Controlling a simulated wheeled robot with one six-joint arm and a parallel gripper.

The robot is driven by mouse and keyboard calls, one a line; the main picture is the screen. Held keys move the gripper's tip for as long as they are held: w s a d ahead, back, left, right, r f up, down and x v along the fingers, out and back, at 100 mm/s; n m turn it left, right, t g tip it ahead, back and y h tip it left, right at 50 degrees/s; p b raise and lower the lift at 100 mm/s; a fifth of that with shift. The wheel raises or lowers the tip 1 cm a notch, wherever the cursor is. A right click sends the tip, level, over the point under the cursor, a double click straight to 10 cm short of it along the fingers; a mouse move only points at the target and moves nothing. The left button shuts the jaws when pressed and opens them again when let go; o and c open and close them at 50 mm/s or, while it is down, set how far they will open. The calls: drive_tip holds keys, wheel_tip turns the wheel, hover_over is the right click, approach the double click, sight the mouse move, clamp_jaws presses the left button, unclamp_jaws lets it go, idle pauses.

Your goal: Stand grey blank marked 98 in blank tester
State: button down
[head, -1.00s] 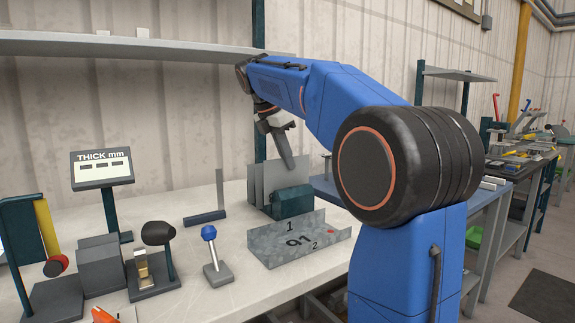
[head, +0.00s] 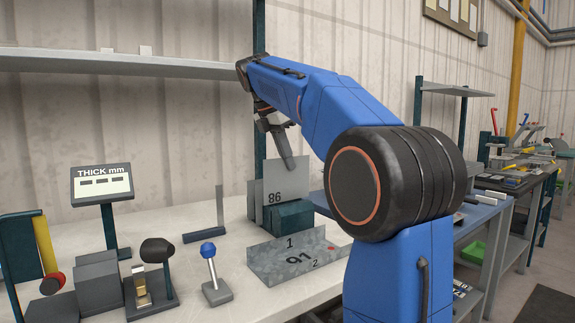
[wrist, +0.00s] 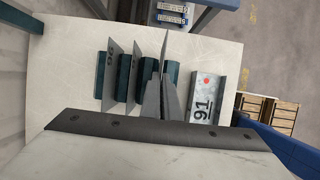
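My gripper (head: 287,165) holds a grey blank (head: 298,185) upright by its top edge over the green rack. Its lower left corner shows figures like 86, which is 98 upside down. In the wrist view my gripper's fingers (wrist: 161,98) close on the blank's edge beside the rack's green blocks (wrist: 147,70). Other blanks (wrist: 128,78) stand in the rack to the left. A display labelled THICK mm (head: 102,183) stands on a post at the left, behind a grey block (head: 97,272). I cannot tell for sure which fixture is the blank tester.
A bent metal tray (head: 292,258) marked 91 lies just in front of the rack (head: 292,215). A blue-knobbed lever (head: 209,262), a black-headed stand (head: 158,252) and an L-shaped fixture (head: 205,230) stand to its left. A shelf (head: 130,60) runs above the bench.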

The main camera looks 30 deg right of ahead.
drive_tip(key=shift+r, duration=1.4)
